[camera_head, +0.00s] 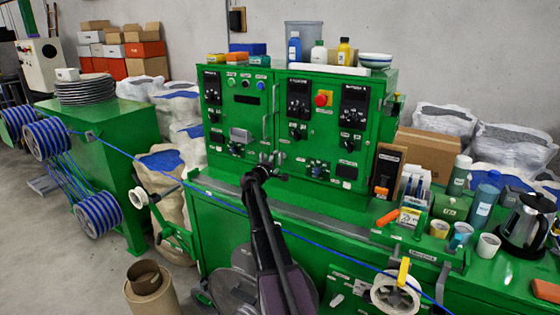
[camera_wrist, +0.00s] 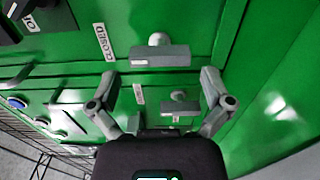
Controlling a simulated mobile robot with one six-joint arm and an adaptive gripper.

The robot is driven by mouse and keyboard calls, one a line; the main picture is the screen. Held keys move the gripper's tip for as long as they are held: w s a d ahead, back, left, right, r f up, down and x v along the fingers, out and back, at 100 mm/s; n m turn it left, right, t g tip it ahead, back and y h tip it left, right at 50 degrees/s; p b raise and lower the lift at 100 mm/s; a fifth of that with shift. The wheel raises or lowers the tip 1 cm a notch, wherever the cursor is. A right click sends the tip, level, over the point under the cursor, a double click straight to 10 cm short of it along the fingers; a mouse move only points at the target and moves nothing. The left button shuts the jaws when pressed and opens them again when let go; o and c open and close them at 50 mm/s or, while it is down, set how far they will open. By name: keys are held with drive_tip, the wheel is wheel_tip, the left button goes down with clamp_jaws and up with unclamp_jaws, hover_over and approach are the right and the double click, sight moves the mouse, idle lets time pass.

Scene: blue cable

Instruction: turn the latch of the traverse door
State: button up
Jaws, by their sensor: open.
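In the wrist view a grey bar latch (camera_wrist: 160,56) with a pale round knob (camera_wrist: 158,39) lies ahead of my gripper (camera_wrist: 160,78), beside a label reading CLOSED (camera_wrist: 104,42). The fingers are spread wide, one to each side and short of the bar, with nothing held. A second, smaller grey latch (camera_wrist: 180,106) sits lower, between the fingers. I cannot tell which latch is the traverse door's. In the head view my gripper (camera_head: 270,161) is at the lower middle of the green cabinet (camera_head: 258,140), hiding the hardware behind it.
Knobs and switches (camera_head: 298,132) surround the gripper on the cabinet face. A blue cable (camera_head: 150,168) runs from the spools (camera_head: 47,138) in front of the cabinet and past my arm. Bottles, cups and a kettle (camera_head: 526,222) crowd the bench at right.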

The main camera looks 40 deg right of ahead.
drive_tip(key=v, duration=0.8)
drive_tip(key=shift+s+a, duration=0.15)
drive_tip(key=shift+s, duration=0.05)
idle(0.3)
drive_tip(key=s+a+f+m+g+y, duration=0.2)
drive_tip(key=s+a+f+y, duration=0.2)
drive_tip(key=s+a+f, duration=0.5)
drive_tip(key=s+a+f+m+g+y, duration=0.25)
drive_tip(key=s+a+f+y, duration=0.2)
drive_tip(key=a, duration=0.75)
drive_tip(key=s+a+f+g+y, duration=0.1)
drive_tip(key=s+a+y, duration=0.3)
drive_tip(key=a, duration=0.6)
drive_tip(key=s+a+f+g+y, duration=0.1)
drive_tip(key=s+a+f+y, duration=0.3)
drive_tip(key=s+a, duration=0.4)
drive_tip(key=a, duration=0.2)
drive_tip(key=shift+s+a, duration=0.3)
drive_tip(key=shift+s, duration=0.1)
